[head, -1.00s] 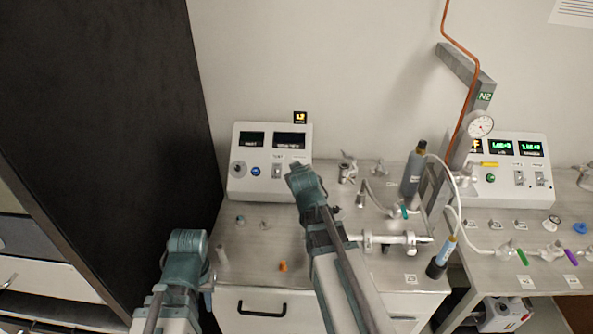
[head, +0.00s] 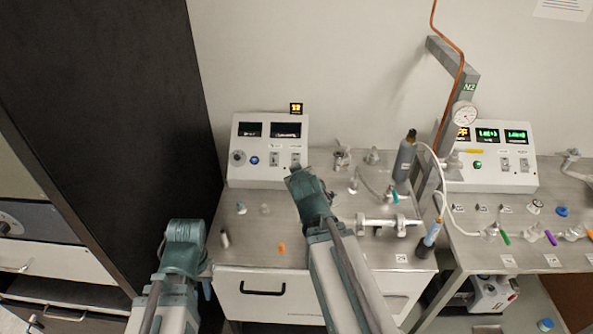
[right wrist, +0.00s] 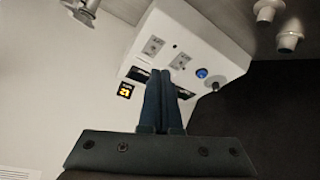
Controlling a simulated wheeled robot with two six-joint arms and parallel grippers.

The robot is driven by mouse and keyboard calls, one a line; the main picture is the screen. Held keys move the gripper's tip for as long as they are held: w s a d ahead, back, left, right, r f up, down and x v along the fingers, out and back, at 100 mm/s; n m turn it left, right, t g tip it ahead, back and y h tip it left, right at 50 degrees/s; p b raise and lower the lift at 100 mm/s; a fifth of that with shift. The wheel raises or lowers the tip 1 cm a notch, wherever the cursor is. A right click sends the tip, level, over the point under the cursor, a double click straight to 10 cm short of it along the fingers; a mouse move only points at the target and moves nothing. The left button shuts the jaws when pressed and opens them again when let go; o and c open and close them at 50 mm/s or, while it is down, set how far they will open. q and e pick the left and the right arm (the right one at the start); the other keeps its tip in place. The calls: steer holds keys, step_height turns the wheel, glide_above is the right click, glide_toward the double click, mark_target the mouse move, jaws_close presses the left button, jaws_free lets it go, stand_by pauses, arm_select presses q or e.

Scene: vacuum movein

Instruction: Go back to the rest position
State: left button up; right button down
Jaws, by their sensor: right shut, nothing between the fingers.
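My left arm comes up at the lower left of the head view. Its gripper (head: 207,288) is mostly hidden behind the wrist, in front of the bench's left edge, so its jaws cannot be judged. My right arm reaches over the middle of the bench, its wrist hiding most of its gripper in the head view. In the right wrist view the right gripper (right wrist: 165,72) is shut and empty, its two dark fingers side by side. They overlap the white control box (right wrist: 190,55) in that view; I cannot tell the gap.
The control box (head: 268,175) stands at the back of the bench (head: 245,255). A dark cabinet side (head: 120,130) rises at left. A grey cylinder (head: 404,160), valves and white tubing stand at right. A second control box (head: 492,175) is beyond the N2 post (head: 455,62).

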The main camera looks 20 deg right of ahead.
steer(key=shift+w+f, duration=0.1)
steer(key=shift+w, duration=0.15)
steer(key=s+a+f+g, duration=0.1)
steer(key=s+a+f, duration=0.1)
steer(key=a, duration=0.2)
steer(key=s+a+f+g+y, duration=0.1)
steer(key=s+a+f+g, duration=0.1)
steer(key=a+f, duration=0.1)
steer(key=s+a+f+n+g+y, duration=0.1)
steer(key=s+a+f+g, duration=0.1)
steer(key=a, duration=0.3)
steer(key=shift+s+a+f, duration=0.4)
steer(key=s+a+g, duration=0.1)
steer(key=s+a, duration=0.1)
steer(key=s+a+f+g, duration=0.1)
steer(key=s, duration=0.1)
steer(key=s+a+f+n+g, duration=0.1)
steer(key=s+a, duration=0.1)
steer(key=shift+s+a+f+g+y, duration=0.25)
steer(key=shift+s+a+g+y, duration=0.05)
steer(key=shift+a+g, duration=0.1)
steer(key=s+a+g, duration=0.3)
steer(key=s, duration=0.4)
steer(key=shift+s+a+f+n, duration=0.25)
steer(key=shift+a+f+n, duration=0.05)
steer(key=shift+a+n, duration=0.1)
